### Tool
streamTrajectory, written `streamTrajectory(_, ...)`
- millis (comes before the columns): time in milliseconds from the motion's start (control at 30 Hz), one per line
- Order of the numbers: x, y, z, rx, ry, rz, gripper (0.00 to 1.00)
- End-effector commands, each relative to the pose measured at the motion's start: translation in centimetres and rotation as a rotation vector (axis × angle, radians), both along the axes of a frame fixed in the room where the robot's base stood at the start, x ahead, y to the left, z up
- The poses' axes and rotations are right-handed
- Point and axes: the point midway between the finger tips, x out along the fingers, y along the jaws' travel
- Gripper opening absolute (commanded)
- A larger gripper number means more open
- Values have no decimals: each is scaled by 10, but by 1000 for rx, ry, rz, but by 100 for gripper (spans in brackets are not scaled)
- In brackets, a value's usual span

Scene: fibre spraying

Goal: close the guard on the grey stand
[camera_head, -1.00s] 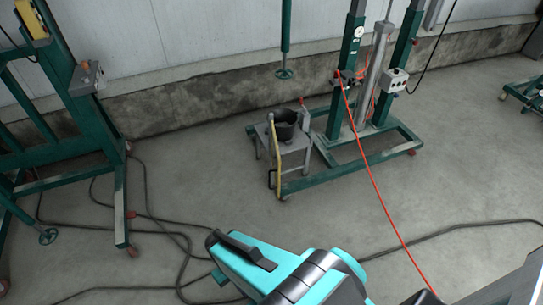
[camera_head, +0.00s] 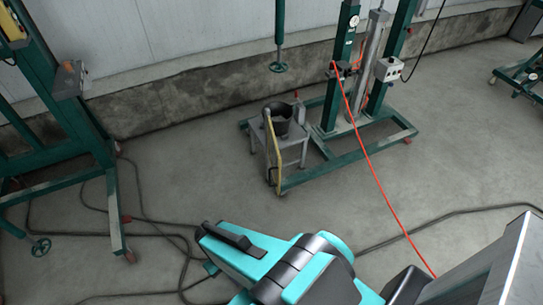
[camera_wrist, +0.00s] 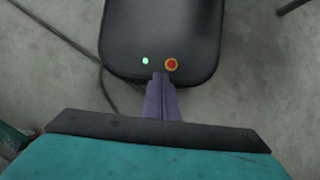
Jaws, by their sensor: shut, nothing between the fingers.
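The grey stand (camera_head: 292,146) is a small table on legs near the back wall, with a dark bucket (camera_head: 278,118) on it. A yellow-edged upright guard (camera_head: 275,150) is at its front left side, with a dark handle low on it. It seems to stick out towards me; its exact angle is too small to tell. My gripper shows in the wrist view as two purple fingers (camera_wrist: 161,82) together, empty, away from the stand. It cannot be seen in the head view, where my teal arm shows at the bottom.
A green wheeled frame (camera_head: 345,150) with posts and a red hose (camera_head: 372,180) stands behind and right of the stand. Another green frame (camera_head: 75,120) is at left. Dark cables (camera_head: 150,228) lie on the floor. Open floor lies before the stand.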

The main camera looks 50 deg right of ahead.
Motion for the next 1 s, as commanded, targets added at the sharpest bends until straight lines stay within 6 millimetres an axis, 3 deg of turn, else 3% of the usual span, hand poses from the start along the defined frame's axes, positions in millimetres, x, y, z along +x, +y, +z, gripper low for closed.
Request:
streamTrajectory(300, 1, 0, -1, 0, -1, -1, 0)
streamTrajectory(467, 11, -4, -4, -10, -15, -6, 0)
streamTrajectory(667, 46, -26, -10, -45, -63, -22, 0)
streamTrajectory(1000, 130, -78, -8, -153, -190, -88, 0)
